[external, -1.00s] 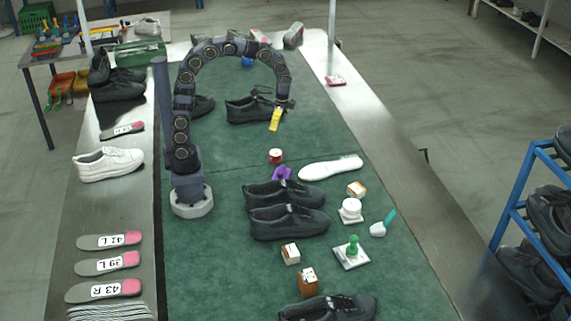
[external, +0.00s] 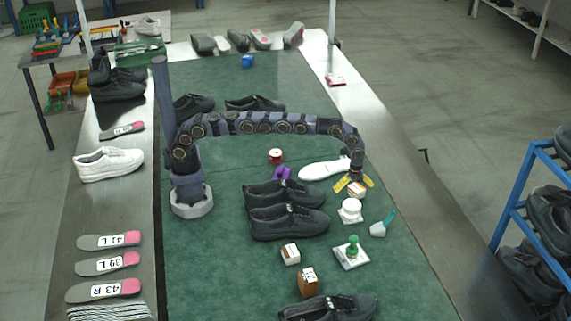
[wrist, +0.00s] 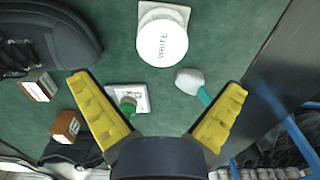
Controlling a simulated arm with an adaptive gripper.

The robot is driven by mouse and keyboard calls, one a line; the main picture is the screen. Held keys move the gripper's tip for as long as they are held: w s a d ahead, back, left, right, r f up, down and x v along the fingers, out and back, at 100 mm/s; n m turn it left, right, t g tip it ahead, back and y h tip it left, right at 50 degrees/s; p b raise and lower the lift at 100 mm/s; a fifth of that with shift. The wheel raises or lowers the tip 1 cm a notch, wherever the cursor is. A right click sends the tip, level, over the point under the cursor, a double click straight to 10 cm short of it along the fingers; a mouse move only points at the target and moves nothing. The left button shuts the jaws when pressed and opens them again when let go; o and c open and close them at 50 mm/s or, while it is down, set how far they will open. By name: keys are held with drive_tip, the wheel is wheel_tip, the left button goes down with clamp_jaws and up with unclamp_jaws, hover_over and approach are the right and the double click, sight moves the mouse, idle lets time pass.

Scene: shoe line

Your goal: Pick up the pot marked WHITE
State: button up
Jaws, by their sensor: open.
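The pot marked WHITE (wrist: 163,42) is a round white pot with its label facing up in the wrist view, on a pale square base (wrist: 185,12). In the external view the pot (external: 350,205) stands on the green mat, right of the pair of black shoes.
A green-handled stamp (external: 352,253) on a white plate and a white-headed teal-handled tool (external: 380,228) are close to the pot. A white insole (external: 326,168) lies behind. Black shoes (external: 287,220) stand left. Small boxes (external: 290,253) lie in front.

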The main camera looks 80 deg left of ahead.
sight(352, 204)
wheel_tip(352, 204, down, 8)
drive_tip(key=shift+w+f, duration=0.1)
drive_tip(key=c, duration=1.1)
drive_tip(key=shift+c, duration=0.2)
